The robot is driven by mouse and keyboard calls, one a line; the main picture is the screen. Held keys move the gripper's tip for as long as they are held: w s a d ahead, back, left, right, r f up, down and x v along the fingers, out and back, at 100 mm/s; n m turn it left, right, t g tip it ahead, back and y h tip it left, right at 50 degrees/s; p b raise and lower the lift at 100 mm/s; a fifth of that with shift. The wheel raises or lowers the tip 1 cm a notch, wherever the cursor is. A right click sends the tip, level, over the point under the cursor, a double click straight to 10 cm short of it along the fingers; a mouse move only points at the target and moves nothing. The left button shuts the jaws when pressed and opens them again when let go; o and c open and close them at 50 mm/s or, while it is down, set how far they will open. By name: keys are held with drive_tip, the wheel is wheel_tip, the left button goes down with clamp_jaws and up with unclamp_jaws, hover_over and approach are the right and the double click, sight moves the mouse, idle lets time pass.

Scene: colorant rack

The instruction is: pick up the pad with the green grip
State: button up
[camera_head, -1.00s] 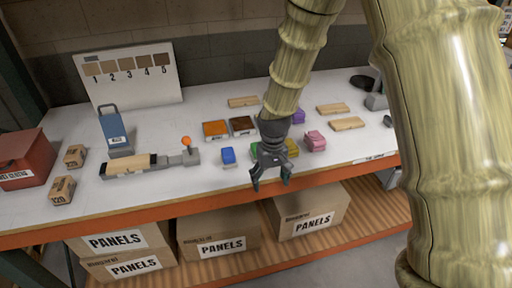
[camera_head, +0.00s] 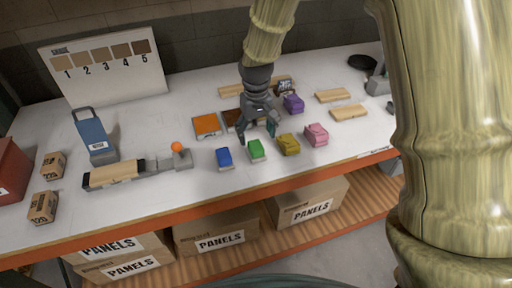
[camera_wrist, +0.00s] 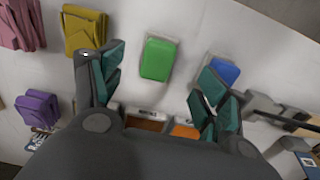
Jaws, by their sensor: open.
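The pad with the green grip (camera_head: 257,150) lies on the white table near its front edge, between the blue pad and the yellow pad. It also shows in the wrist view (camera_wrist: 158,59), ahead of and between my fingers, and nothing touches it. My gripper (camera_head: 258,135) is open and empty, hanging above the table just behind the green pad. In the wrist view my gripper's two fingers (camera_wrist: 158,88) are spread wide, with teal pads on their inner sides.
Close beside it are a blue pad (camera_head: 224,157) and a yellow pad (camera_head: 289,144), with pink (camera_head: 316,134) and purple (camera_head: 293,104) pads to the right. Orange (camera_head: 206,125) and dark brown trays lie behind. A clamp fixture (camera_head: 115,174) holds a wooden block at left.

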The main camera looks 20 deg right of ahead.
sight(256, 145)
drive_tip(key=f, duration=0.3)
drive_tip(key=shift+w+a, duration=0.25)
drive_tip(key=shift+s+d+f+p, duration=0.1)
drive_tip(key=shift+s+f+p, duration=0.05)
drive_tip(key=shift+f+p, duration=0.25)
drive_tip(key=shift+w+d+f+p, duration=0.1)
drive_tip(key=shift+w+f+p, duration=0.1)
drive_tip(key=shift+f+p, duration=0.35)
drive_tip(key=shift+w+d+f+p, duration=0.15)
drive_tip(key=shift+f+p, duration=0.15)
drive_tip(key=shift+f, duration=0.35)
drive_tip(key=shift+f+p, duration=0.35)
drive_tip(key=shift+f, duration=1)
drive_tip(key=c, duration=1.1)
